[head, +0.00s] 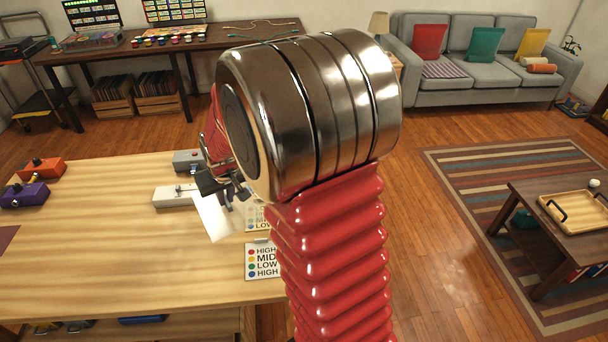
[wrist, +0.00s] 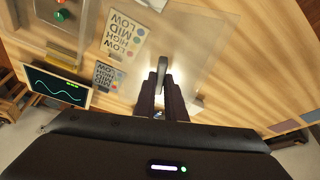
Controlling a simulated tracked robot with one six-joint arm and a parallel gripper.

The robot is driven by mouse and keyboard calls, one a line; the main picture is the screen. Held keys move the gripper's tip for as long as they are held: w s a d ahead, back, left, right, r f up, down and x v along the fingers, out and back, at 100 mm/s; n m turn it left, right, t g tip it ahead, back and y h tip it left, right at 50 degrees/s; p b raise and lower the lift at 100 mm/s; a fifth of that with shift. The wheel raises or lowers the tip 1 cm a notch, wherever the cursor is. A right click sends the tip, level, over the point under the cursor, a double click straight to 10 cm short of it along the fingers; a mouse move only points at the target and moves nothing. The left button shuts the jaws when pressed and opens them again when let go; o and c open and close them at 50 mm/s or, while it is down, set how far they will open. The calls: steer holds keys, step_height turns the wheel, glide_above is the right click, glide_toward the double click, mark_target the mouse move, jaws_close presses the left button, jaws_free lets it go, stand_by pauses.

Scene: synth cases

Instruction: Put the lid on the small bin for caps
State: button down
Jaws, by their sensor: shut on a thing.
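My gripper (wrist: 163,88) is shut on a grey upright handle (wrist: 163,66) in the wrist view. The handle appears to belong to a clear, see-through lid (wrist: 190,50), which spreads around the fingers above the table. In the head view my gripper (head: 226,190) is partly hidden by my own arm, and the lid (head: 214,222) shows as a pale, tilted sheet just below it. I cannot make out the small bin for caps in either view; my arm hides part of the table.
The wooden table (head: 100,255) has a clear middle. Printed cards (head: 262,262) lie near its right edge. A light box (head: 174,197) and a grey box (head: 188,160) stand beside my gripper. Orange (head: 40,169) and purple (head: 24,195) boxes stand at the left. A screen (wrist: 58,88) shows in the wrist view.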

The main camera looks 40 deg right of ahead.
steer(key=s+d+r+m+h, duration=0.1)
steer(key=s+d, duration=0.4)
steer(key=d, duration=0.5)
steer(key=s+d+r+m, duration=0.1)
steer(key=s+d+m, duration=0.2)
steer(key=d, duration=0.7)
steer(key=shift+s+d+r+m+g+h, duration=0.15)
steer(key=shift+s+r+m+g+h, duration=0.2)
steer(key=shift+s, duration=0.5)
steer(key=shift+f, duration=0.15)
steer(key=shift+f, duration=2)
steer(key=shift+f, duration=0.1)
steer(key=shift+s+f, duration=0.1)
steer(key=shift+f, duration=0.65)
steer(key=shift+f, duration=0.9)
